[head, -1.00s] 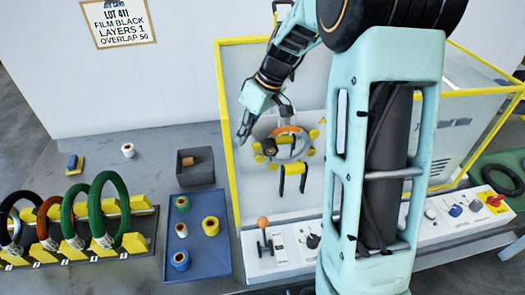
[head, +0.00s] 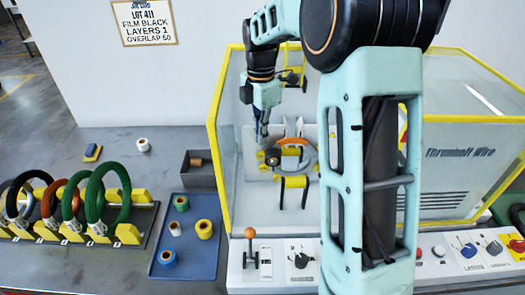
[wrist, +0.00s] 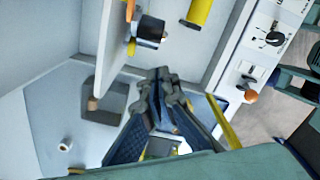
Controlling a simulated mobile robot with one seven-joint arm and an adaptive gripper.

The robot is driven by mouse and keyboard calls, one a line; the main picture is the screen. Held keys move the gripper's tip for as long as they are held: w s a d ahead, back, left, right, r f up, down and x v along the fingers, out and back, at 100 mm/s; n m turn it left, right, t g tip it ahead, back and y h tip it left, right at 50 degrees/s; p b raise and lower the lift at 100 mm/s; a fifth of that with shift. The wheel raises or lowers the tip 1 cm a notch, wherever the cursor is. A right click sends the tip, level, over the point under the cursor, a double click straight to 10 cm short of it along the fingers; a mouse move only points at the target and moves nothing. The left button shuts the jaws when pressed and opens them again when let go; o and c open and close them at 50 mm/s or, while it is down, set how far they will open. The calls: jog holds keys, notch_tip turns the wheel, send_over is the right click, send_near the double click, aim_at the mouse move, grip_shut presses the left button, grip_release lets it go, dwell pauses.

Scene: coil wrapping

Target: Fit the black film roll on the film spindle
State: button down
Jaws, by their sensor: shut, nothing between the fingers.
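A black film roll (head: 272,157) with a brownish core sits inside the yellow-framed machine, at the left of the ring-shaped wrapping head. It appears to be on the film spindle, which it mostly hides; how far on it sits I cannot tell. The roll also shows in the wrist view (wrist: 151,29), dark with a pale end face. My gripper (head: 262,143) points down just above and left of the roll in the head view. In the wrist view my gripper (wrist: 162,78) has its fingers together, empty, and apart from the roll.
An orange coil (head: 296,144) sits in the wrapping head, with yellow rollers (head: 294,182) below. The machine's yellow frame (head: 216,160) stands left of my gripper. A blue tray (head: 190,262) holds several coloured rolls. A dark open box (head: 202,175) and a rack of coils stand left.

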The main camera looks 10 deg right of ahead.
aim_at(273, 157)
notch_tip(273, 157, down, 9)
jog(key=shift+f, duration=0.2)
dwell(0.3)
